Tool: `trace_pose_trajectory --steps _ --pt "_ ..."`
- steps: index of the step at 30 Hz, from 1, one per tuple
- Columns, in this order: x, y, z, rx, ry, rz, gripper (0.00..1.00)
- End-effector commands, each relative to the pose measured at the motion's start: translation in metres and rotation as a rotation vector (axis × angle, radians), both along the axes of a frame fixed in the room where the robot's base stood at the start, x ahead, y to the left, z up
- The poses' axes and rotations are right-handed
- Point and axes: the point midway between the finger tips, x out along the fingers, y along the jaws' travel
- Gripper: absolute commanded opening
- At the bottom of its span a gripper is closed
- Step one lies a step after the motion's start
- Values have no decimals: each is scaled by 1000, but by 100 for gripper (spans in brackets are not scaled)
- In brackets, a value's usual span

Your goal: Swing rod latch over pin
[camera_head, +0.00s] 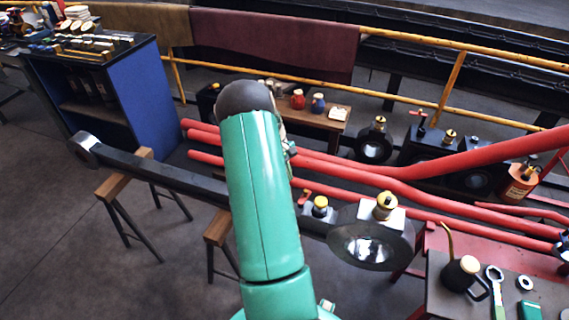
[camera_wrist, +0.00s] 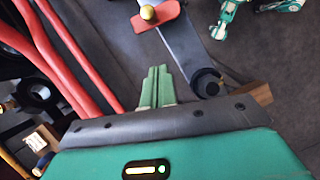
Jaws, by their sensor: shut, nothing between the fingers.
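In the wrist view, a red latch plate (camera_wrist: 162,20) lies across a dark rod (camera_wrist: 187,45), with a brass-coloured knob (camera_wrist: 147,12) at its upper left. I cannot tell which part is the pin. The rod ends in a round dark boss (camera_wrist: 207,83). My gripper (camera_wrist: 158,72) is shut and empty; its green fingertips appear below the latch and left of the rod, apart from the latch in the picture. In the head view, the long rod (camera_head: 150,172) runs behind my arm, which hides its middle and my gripper. A small red piece (camera_head: 304,195) shows beside a brass cap (camera_head: 320,202).
A wooden trestle (camera_head: 125,180) supports the rod. Red pipes (camera_head: 400,187) run along the right, near a large round rod end (camera_head: 371,242). A red bench with an oil can (camera_head: 461,274) and wrench (camera_head: 496,285) stands front right. The floor at left is clear.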

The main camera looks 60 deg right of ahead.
Motion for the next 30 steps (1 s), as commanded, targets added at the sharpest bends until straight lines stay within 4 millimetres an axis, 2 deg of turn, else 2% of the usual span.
trace_pose_trajectory --steps 3,9,12,30 --pt "-10 2 -23 2 2 -2 0" --pt "-39 7 -21 1 0 -1 0" --pt "-45 8 -21 -1 -1 -1 0" --pt "-49 8 -21 -1 -1 -26 0"
